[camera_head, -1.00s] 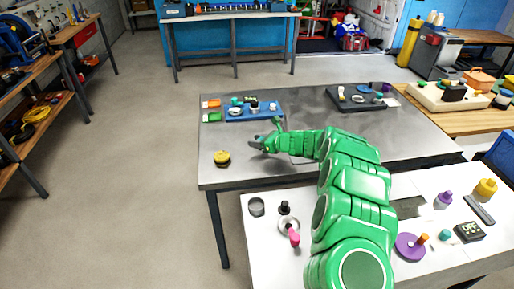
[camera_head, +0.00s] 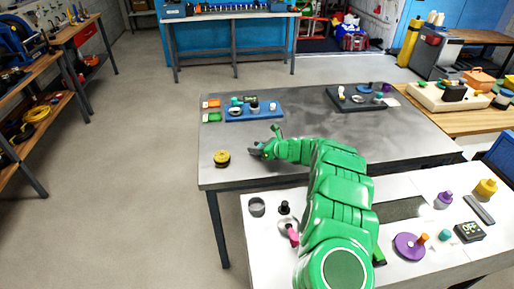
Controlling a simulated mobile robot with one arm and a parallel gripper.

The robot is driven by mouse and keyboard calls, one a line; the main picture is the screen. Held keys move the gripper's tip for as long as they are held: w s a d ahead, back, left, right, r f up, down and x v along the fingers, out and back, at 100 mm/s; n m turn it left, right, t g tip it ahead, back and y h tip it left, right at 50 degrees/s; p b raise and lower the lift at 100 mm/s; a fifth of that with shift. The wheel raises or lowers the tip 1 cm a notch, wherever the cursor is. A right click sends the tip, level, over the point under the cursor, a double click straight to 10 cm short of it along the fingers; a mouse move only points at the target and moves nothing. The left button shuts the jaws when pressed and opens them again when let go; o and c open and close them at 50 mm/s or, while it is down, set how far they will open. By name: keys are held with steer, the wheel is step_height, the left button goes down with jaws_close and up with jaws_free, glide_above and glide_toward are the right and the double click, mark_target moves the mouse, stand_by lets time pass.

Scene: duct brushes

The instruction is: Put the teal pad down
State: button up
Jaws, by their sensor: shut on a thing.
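My gripper (camera_head: 256,152) is low over the left part of the grey metal table, just right of a yellow round piece (camera_head: 222,158) and apart from it. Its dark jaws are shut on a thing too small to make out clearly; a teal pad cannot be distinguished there. Small teal pieces show elsewhere: one on the blue tray (camera_head: 262,116) at the back of the table, and a teal cylinder (camera_head: 445,235) on the near white bench.
A black tray (camera_head: 372,105) with several small parts lies at the table's back right. Orange and green blocks (camera_head: 212,117) sit left of the blue tray. The table's middle is bare. The near white bench (camera_head: 405,265) holds a purple disc (camera_head: 408,247) and other parts.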

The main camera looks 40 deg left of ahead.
steer(key=o, duration=1)
steer(key=shift+d+r, duration=0.25)
steer(key=shift+v, duration=5.7)
